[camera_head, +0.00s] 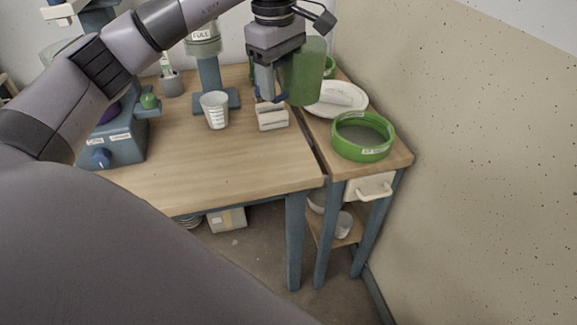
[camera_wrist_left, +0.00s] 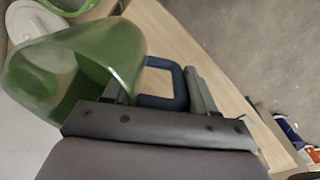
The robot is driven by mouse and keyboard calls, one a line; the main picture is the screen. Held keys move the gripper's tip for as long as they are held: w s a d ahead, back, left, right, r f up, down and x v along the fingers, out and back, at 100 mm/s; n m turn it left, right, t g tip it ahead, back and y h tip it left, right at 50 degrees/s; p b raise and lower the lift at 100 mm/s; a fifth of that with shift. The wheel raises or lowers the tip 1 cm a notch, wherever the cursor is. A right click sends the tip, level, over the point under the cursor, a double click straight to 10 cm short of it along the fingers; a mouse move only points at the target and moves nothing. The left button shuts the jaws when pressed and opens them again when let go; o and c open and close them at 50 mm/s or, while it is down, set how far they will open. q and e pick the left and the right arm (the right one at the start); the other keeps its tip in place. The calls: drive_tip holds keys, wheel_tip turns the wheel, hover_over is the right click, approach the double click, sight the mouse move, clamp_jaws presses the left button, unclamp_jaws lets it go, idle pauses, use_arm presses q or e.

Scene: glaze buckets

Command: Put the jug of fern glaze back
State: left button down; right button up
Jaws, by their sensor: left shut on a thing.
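The jug of fern glaze is a translucent green jug (camera_head: 304,72) with a dark blue handle (camera_wrist_left: 160,84). My left gripper (camera_head: 267,92) is shut on the handle and holds the jug upright, at the far end of the narrow side table. In the left wrist view the green jug (camera_wrist_left: 105,55) fills the left side, and the gripper's fingers (camera_wrist_left: 160,90) are on either side of the handle. I cannot tell how far the jug is above the tabletop. My right gripper is not in view.
A green-rimmed sieve (camera_head: 363,151) sits on the side table's near end. A small cream block (camera_head: 272,122) and a grey measuring cup (camera_head: 215,124) stand on the main table (camera_head: 215,165). A blue stand is behind the cup. A speckled wall (camera_head: 480,160) borders the right.

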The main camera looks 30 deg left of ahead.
use_arm(q)
drive_tip(key=f+n, duration=0.1)
drive_tip(key=f, duration=0.5)
drive_tip(key=a+f, duration=0.1)
drive_tip(key=f, duration=0.6)
drive_tip(key=f+n, duration=0.1)
drive_tip(key=f, duration=0.5)
drive_tip(key=shift+a+f+n+b, duration=0.15)
drive_tip(key=shift+a+n+b, duration=0.15)
drive_tip(key=shift+a, duration=0.05)
drive_tip(key=shift+f, duration=0.15)
drive_tip(key=shift+c, duration=1.7)
unclamp_jaws()
